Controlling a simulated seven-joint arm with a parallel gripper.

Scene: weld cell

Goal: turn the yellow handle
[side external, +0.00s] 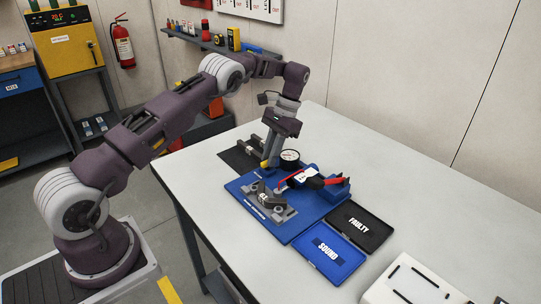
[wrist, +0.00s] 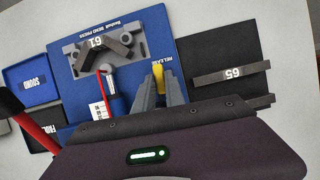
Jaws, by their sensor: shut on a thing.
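The yellow handle (wrist: 158,76) shows between my fingertips in the wrist view, beside the word RELEASE on the blue bend press base (wrist: 70,75). In the side view a bit of the yellow handle (side external: 264,164) shows below my fingers, at the back left of the base. My gripper (wrist: 160,84) is shut on the yellow handle and points down at it; it is also in the side view (side external: 269,156). The fingers hide part of the handle. A grey bent piece marked 61 (wrist: 98,42) lies in the grey fixture on the base.
A round gauge (side external: 290,156) stands close to my gripper. A red-handled lever (side external: 325,181) lies over the base. A blue SOUND tray (side external: 346,262) and black FAULTY tray (side external: 377,224) are in front. A black mat (wrist: 240,55) holds grey bars, one marked 65.

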